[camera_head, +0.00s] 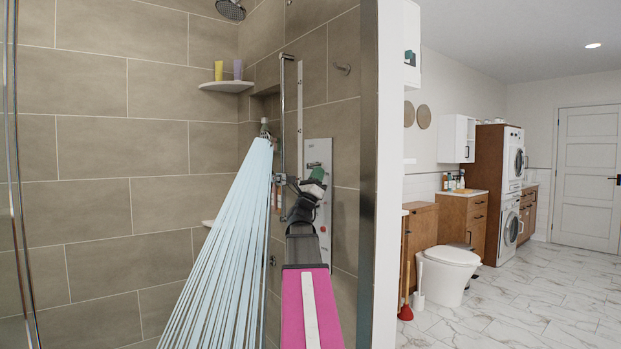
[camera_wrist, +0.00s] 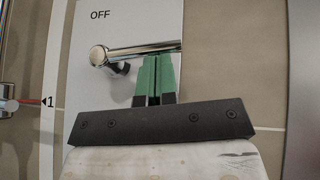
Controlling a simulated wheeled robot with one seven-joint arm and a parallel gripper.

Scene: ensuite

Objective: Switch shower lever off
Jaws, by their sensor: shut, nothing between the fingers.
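The chrome shower lever (camera_wrist: 140,50) shows in the wrist view. It lies almost level, from its round pivot at left toward the right, on a pale panel marked OFF above the pivot. My gripper (camera_wrist: 154,78) is shut and empty. Its green fingertips are together just below the lever's right part; I cannot tell whether they touch it. In the head view my gripper (camera_head: 317,175) is in front of the shower panel (camera_head: 319,150), and my arm hides the lever. Pale blue water streaks (camera_head: 220,255) fan down from a spray head by the wall.
A vertical chrome rail (camera_head: 283,110) stands left of the panel. A corner shelf (camera_head: 226,87) holds a yellow and a purple item. A wall end (camera_head: 385,180) borders the shower at right. Beyond it are a toilet (camera_head: 447,270), a red plunger (camera_head: 406,300) and open tiled floor.

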